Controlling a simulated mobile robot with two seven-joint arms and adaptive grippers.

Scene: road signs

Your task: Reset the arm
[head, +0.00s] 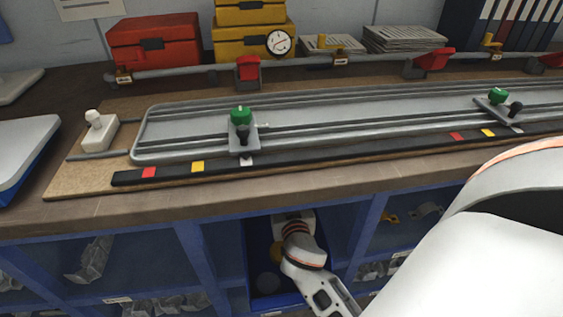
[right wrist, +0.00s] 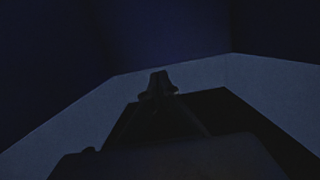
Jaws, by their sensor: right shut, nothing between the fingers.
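My right arm reaches low in the head view, and its wrist end goes into a blue compartment (head: 260,245) under the bench. The fingers are hidden in the head view. In the right wrist view my right gripper (right wrist: 160,86) is a dark shape with its fingertips together and nothing held. Dark blue walls surround it, with a paler grey-blue surface (right wrist: 60,128) behind and below. That view is very dark. My left gripper is not in view.
The wooden bench edge (head: 330,188) lies above the compartment. On the bench is a grey rail plate (head: 330,128) with green-knobbed clamps (head: 241,117). Blue dividers (head: 195,262) flank the compartment, and neighbouring bays hold metal parts (head: 90,262). Red (head: 155,42) and yellow (head: 245,40) boxes stand behind.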

